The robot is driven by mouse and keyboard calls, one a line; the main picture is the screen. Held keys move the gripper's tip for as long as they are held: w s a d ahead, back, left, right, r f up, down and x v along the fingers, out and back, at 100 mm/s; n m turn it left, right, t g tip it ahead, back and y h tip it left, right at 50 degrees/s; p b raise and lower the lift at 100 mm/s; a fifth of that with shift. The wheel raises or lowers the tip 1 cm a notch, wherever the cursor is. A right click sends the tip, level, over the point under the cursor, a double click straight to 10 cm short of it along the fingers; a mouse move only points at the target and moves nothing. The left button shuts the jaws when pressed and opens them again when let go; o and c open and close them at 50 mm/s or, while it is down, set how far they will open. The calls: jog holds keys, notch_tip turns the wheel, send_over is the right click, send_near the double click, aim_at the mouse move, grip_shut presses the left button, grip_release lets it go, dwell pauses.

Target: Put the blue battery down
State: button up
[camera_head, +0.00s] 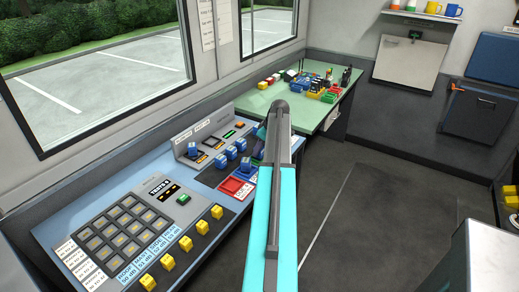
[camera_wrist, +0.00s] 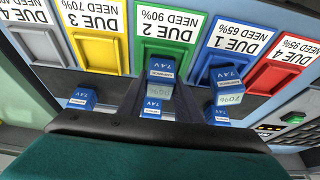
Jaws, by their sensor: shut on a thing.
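In the wrist view, my gripper (camera_wrist: 160,94) is shut on a blue battery (camera_wrist: 160,74) marked 7.4V. The battery is just in front of the green DUE 2 slot (camera_wrist: 165,38), labelled NEED 90%. I cannot tell whether it touches the surface. Another blue battery (camera_wrist: 226,76), reading 70%, is near the blue DUE 1 slot (camera_wrist: 222,45). More blue batteries stand closer in, at left (camera_wrist: 82,98), centre (camera_wrist: 152,107) and right (camera_wrist: 217,114). In the head view my arm hides the gripper tip.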

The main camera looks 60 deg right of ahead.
jog(key=shift+f, duration=0.15)
jog(key=o, duration=1.2)
jog(key=shift+c, duration=0.2)
jog(key=b+v, duration=0.2)
jog(key=v, duration=1)
jog(key=shift+r, duration=0.25)
jog(key=shift+s+f, duration=0.1)
